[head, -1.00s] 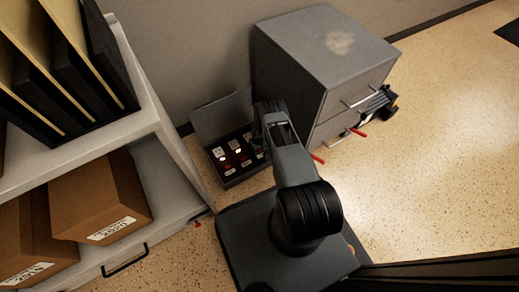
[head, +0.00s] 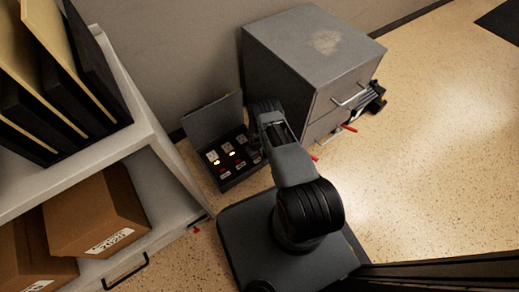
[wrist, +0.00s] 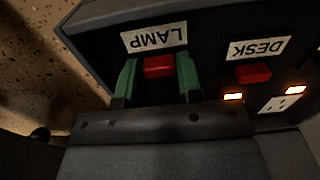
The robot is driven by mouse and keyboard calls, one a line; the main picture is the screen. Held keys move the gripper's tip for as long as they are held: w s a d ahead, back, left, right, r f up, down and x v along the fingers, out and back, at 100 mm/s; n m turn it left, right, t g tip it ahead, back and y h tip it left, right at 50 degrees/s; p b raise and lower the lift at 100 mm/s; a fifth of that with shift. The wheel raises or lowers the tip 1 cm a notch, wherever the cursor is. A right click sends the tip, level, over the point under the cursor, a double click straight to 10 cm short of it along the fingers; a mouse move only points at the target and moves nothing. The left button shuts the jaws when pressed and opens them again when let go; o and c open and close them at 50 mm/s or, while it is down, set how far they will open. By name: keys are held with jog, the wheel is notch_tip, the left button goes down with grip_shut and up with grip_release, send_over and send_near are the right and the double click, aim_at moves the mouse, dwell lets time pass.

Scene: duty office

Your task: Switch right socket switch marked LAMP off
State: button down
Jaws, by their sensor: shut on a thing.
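The socket box (head: 234,182) is a dark box with an open lid, standing on the floor against the wall in the head view. In the wrist view the LAMP label (wrist: 154,37) appears upside down, with the red LAMP switch (wrist: 158,67) beside it. My gripper (wrist: 158,72) has its green fingers on either side of this switch and is shut on it. The gripper body hides the panel below the switch, so any LAMP indicator is hidden. In the head view my arm partly covers the right end of the box.
The red DESK switch (wrist: 253,74) sits to the right under its DESK label (wrist: 258,48), with lit orange indicators near a white socket (wrist: 280,103). A grey cabinet (head: 310,55) stands close on the right. A shelf with cartons (head: 95,215) is on the left. Floor at right is open.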

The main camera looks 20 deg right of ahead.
jog(key=shift+s, duration=0.2)
jog(key=c, duration=0.8)
grip_release()
jog(key=shift+o, duration=0.2)
notch_tip(320, 180, up, 14)
jog(key=p, duration=0.5)
jog(key=shift+p, duration=0.4)
jog(key=shift+f, duration=0.1)
